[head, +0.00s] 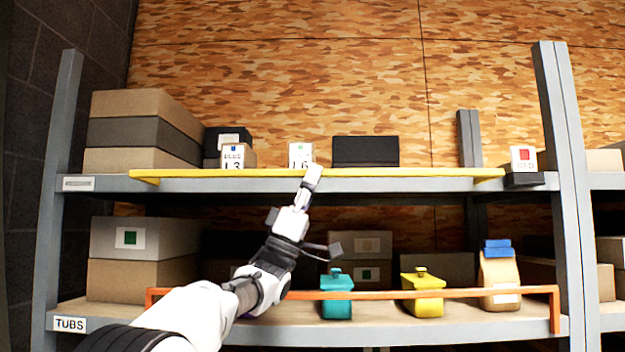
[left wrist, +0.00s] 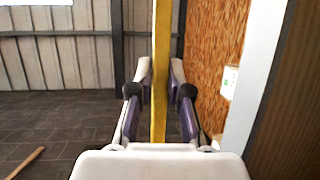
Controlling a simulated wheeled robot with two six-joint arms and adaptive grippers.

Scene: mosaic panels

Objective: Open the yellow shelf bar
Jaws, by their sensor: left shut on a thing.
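The yellow shelf bar (head: 420,173) runs level along the front edge of the upper shelf (head: 100,184). Its right end lies close to a dark block (head: 524,180) on the shelf edge. My left gripper (head: 313,172) reaches up from below and is shut on the bar near its middle. In the left wrist view the bar (left wrist: 162,40) passes between the two fingers of the left gripper (left wrist: 161,75). The fingers cover a short piece of the bar. My right gripper is in neither view.
Small boxes marked L3 (head: 233,157) and L6 (head: 301,154) and a black box (head: 365,151) stand behind the bar. An orange bar (head: 440,293) crosses the lower shelf, with a teal container (head: 337,296) and a yellow one (head: 424,300). Grey posts (head: 562,130) flank the shelves.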

